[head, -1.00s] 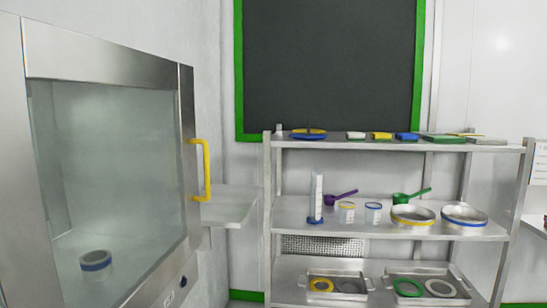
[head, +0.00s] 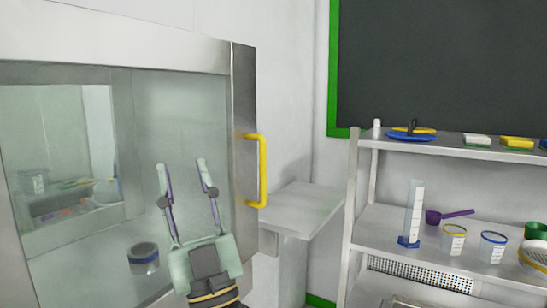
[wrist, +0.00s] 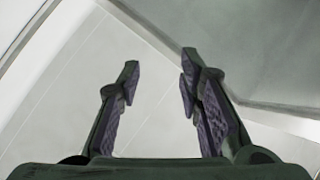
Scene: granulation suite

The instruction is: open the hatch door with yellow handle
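The hatch door (head: 243,110) is a steel-framed glass door at the left of the head view, and it looks shut. Its yellow handle (head: 263,172) is an upright bar on the right edge of the frame. My gripper (head: 183,162) is in front of the glass, to the left of the handle in the picture, with its fingers pointing up. It is open and empty, and apart from the handle. In the wrist view my gripper (wrist: 160,72) shows two spread fingers with nothing between them. The handle is not in the wrist view.
Behind the glass is a container with a blue band (head: 143,258). A steel ledge (head: 305,208) juts from the wall right of the handle. A steel shelf rack (head: 385,228) with scoops, beakers and a cylinder stands at the right. A green-framed dark panel (head: 440,70) is behind it.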

